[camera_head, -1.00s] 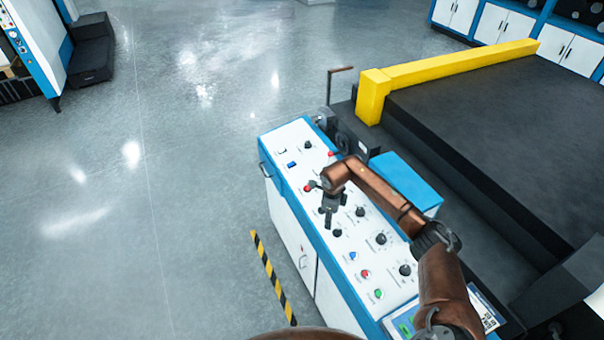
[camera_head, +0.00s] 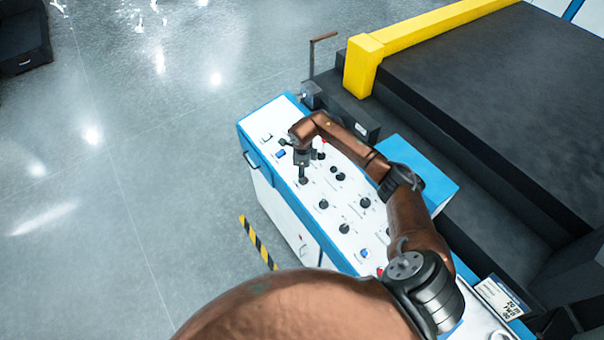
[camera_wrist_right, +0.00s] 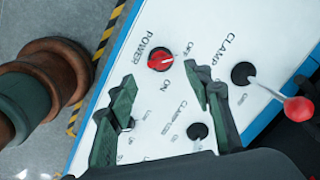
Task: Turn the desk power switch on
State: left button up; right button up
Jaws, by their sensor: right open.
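The power switch (camera_wrist_right: 161,59) is a round red knob with a white mark, on the white panel between the printed words POWER, OFF and ON. I cannot tell for sure which word its mark points at. My right gripper (camera_wrist_right: 158,76) is open, with its two green-padded fingers apart on either side below the knob in the right wrist view. I see no contact. In the head view my right gripper (camera_head: 303,176) points down over the panel and hides the knob. My left gripper is not in view.
A clamp lever with a red ball (camera_wrist_right: 299,109) stands close to the right of the gripper. Several black knobs (camera_head: 323,204) and a blue button (camera_head: 281,154) are on the console (camera_head: 262,125). A dark machine bed (camera_head: 480,90) with a yellow bar (camera_head: 362,66) lies beyond.

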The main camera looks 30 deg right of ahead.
jog(key=f, duration=0.2)
jog(key=w+f, duration=0.1)
jog(key=f, duration=0.1)
jog(key=shift+p, duration=0.35)
jog(key=shift+f, duration=0.45)
jog(key=shift+s+d, duration=0.1)
jog(key=shift+f, duration=0.1)
jog(key=shift+c, duration=0.6)
jog(key=c, duration=0.5)
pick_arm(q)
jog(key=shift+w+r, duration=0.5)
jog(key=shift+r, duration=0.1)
pick_arm(e)
jog(key=c, duration=0.5)
